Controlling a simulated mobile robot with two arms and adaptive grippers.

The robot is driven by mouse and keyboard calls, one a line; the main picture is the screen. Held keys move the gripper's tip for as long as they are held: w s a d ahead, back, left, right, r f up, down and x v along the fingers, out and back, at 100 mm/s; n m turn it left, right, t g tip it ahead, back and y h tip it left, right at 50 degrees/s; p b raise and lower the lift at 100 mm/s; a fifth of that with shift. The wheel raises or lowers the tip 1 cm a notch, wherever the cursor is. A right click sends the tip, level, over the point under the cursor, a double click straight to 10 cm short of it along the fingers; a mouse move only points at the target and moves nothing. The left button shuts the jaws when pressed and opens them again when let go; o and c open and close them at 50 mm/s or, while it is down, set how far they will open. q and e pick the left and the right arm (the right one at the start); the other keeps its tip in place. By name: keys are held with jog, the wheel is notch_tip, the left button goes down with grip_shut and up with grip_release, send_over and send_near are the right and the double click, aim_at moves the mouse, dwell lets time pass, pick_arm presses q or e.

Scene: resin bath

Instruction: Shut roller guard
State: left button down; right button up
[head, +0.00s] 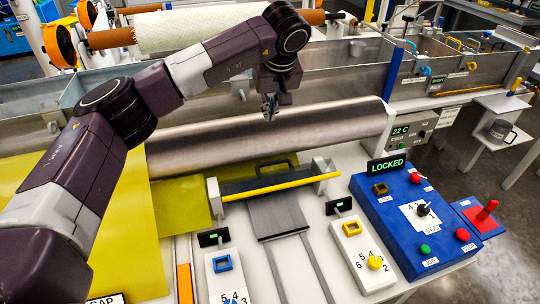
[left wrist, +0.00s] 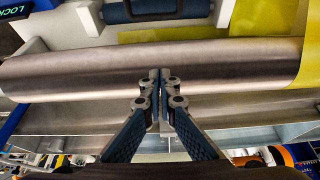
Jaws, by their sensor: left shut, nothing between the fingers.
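The steel roller (head: 270,138) lies across the middle of the head view and also spans the left wrist view (left wrist: 160,68). In front of it, a dark panel with a black handle, which looks like the roller guard (head: 240,185), sits between two pale end brackets. A yellow bar (head: 275,187) runs along its front. The guard's dark edge shows at the top of the left wrist view (left wrist: 155,10). My left gripper (head: 270,107) is shut and empty, over the far side of the roller, apart from the guard. Its closed fingertips show in the left wrist view (left wrist: 160,75). My right gripper is not in view.
White switch panels (head: 356,258) stand in front. A long metal trough (head: 345,65) lies behind the roller.

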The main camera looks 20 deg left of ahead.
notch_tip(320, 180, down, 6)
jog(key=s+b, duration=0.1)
jog(key=b, duration=0.4)
pick_arm(q)
jog(key=p+x, duration=0.1)
jog(key=x, duration=0.4)
jog(key=s+x, duration=0.1)
jog(key=x, duration=0.4)
jog(key=d+p+x, duration=0.1)
jog(key=x, duration=0.3)
jog(key=shift+s+f+p, duration=0.1)
jog(key=shift+f+p, duration=0.25)
jog(key=shift+f, duration=0.4)
jog(key=s+d, duration=0.1)
jog(key=s+d+p, duration=0.1)
jog(key=s, duration=0.1)
jog(key=shift+s+f+p, duration=0.1)
jog(key=shift+f+p, duration=0.1)
jog(key=shift+p, duration=0.1)
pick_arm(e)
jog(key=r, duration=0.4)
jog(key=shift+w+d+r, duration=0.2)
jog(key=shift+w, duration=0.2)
pick_arm(q)
jog(key=shift+s, duration=0.1)
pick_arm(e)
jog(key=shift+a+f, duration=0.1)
